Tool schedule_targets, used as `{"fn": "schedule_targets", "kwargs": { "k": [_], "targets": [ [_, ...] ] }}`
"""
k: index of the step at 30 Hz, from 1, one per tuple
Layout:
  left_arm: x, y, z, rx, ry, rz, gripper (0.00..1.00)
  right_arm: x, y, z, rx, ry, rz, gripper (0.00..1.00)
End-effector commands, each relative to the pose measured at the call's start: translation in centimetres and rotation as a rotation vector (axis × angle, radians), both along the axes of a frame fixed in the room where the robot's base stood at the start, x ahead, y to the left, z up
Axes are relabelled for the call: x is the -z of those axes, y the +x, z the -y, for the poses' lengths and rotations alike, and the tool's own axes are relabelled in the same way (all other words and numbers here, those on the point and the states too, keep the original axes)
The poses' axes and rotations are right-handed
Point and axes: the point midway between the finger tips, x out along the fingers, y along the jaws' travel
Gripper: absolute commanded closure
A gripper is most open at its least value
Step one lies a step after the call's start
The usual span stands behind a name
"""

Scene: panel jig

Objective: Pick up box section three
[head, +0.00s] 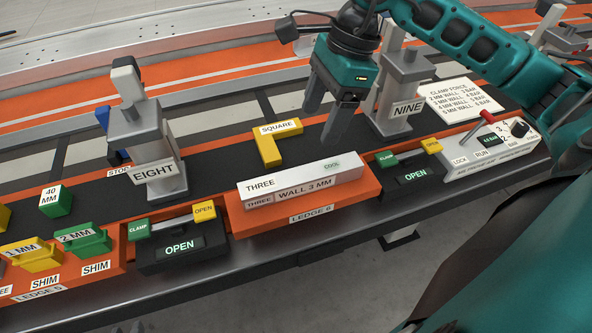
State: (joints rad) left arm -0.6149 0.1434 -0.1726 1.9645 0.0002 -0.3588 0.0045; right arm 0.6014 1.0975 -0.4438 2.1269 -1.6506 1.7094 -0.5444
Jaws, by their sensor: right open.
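Box section three is a silver bar (300,181) marked THREE, COOL and WALL 3 MM. It lies on the orange ledge 6 (345,212) at the middle of the head view. My right gripper (319,124) hangs above and behind the bar, near the yellow square. Its two dark fingers are apart with nothing between them, and it does not touch the bar. My left gripper is not in the head view.
A yellow square (272,143) lies behind the bar. Grey clamp posts EIGHT (157,150) and NINE (398,95) stand left and right of it. Clamp button panels marked OPEN (180,246) flank the ledge. Shims (84,241) sit at left, a lever console (490,145) at right.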

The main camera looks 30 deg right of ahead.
Motion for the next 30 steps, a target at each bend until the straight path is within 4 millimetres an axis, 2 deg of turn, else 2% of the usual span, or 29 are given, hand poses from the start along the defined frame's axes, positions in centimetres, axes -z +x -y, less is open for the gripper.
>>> {"fn": "schedule_targets", "kwargs": {
  "k": [9,17,25,30],
  "targets": [
    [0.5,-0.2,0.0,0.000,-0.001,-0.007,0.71,5.4,0.2,-1.2,0.000,-0.008,-0.005,0.28],
    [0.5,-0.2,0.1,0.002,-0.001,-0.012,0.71,7.5,0.4,-1.8,0.000,-0.008,-0.002,0.28],
    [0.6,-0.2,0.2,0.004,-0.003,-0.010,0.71,11.3,0.3,-2.7,0.000,-0.005,-0.004,0.28],
    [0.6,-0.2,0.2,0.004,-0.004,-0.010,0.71,12.2,0.4,-2.9,0.001,-0.008,-0.001,0.28]
  ]
}}
